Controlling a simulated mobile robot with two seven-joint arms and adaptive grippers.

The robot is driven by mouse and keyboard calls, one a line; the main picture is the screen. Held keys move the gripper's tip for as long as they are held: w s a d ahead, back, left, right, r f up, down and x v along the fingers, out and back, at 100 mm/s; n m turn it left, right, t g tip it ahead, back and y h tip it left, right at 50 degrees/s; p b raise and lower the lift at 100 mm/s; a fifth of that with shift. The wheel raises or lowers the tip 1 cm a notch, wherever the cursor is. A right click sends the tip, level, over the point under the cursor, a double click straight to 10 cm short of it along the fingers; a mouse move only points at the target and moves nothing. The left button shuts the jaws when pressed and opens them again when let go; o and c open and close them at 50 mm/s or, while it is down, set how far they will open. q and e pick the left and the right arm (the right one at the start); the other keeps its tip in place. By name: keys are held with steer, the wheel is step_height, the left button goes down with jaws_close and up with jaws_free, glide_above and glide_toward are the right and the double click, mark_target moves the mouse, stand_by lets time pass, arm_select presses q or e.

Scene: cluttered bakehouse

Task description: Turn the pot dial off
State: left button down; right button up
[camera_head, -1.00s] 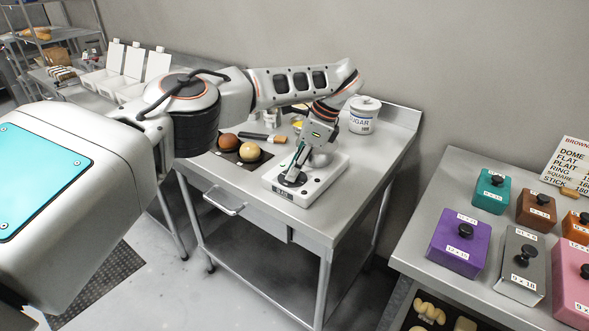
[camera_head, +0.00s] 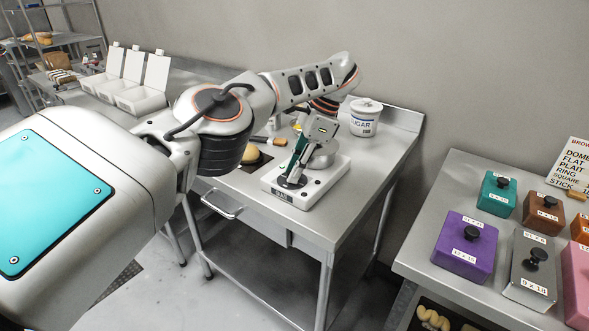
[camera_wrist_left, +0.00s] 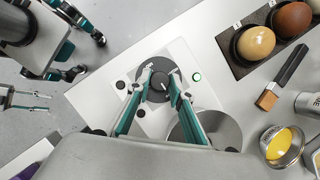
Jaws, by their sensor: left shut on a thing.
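The white unit (camera_head: 329,180) on the steel table carries a round black dial (camera_wrist_left: 160,81) near its front end, with a small pale mark on it. The dial also shows in the head view (camera_head: 291,182), partly hidden by the fingers. My left gripper (camera_wrist_left: 161,76) reaches down onto the dial, its teal fingers shut on the raised middle from both sides. A metal pot (camera_wrist_left: 214,127) sits on the unit beside the fingers, partly hidden by my wrist. A small light (camera_wrist_left: 197,77) glows green beside the dial. My right gripper (camera_wrist_left: 93,57) shows only in the wrist view, fingers apart and empty.
A sugar tub (camera_head: 366,118) stands behind the unit. In the wrist view, an egg holder (camera_wrist_left: 238,62), a brush (camera_wrist_left: 284,77) and a tin with yellow contents (camera_wrist_left: 277,143) lie close by. Coloured boxes with black knobs, such as the purple one (camera_head: 457,259), fill the right table.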

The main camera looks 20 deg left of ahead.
arm_select(q)
steer(key=c, duration=1.8)
jaws_free()
steer(key=shift+f, duration=0.1)
